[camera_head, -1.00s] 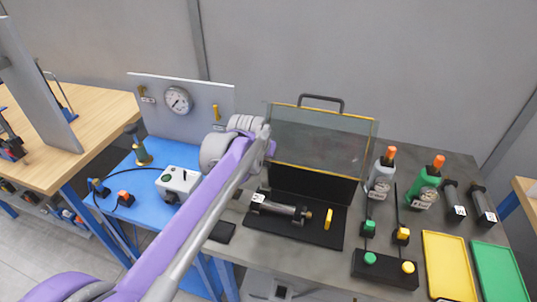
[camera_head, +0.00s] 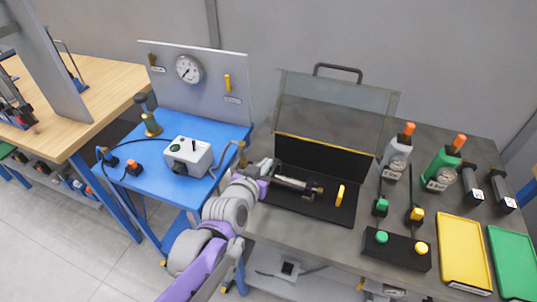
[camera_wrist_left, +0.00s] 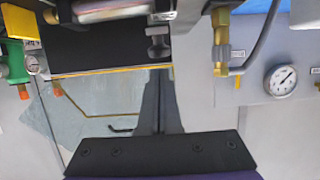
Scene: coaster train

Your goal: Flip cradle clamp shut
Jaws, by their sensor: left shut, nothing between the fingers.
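I cannot tell for sure which part is the clamp. My left gripper (camera_head: 263,178) is at the left end of the cylinder, its fingers mostly hidden in the head view. In the left wrist view its dark fingers (camera_wrist_left: 158,100) are together and empty. A grey T-shaped piece (camera_wrist_left: 157,42) shows just beyond their tips, near the cylinder (camera_wrist_left: 110,10). My right gripper is not in view.
The clear cover (camera_head: 335,112) stands behind the cradle. A blue bench with a grey box (camera_head: 188,157) and gauge panel (camera_head: 205,95) is at left. Bottles, a black button box (camera_head: 397,250), a yellow tray (camera_head: 464,252) and a green tray (camera_head: 513,262) fill the right.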

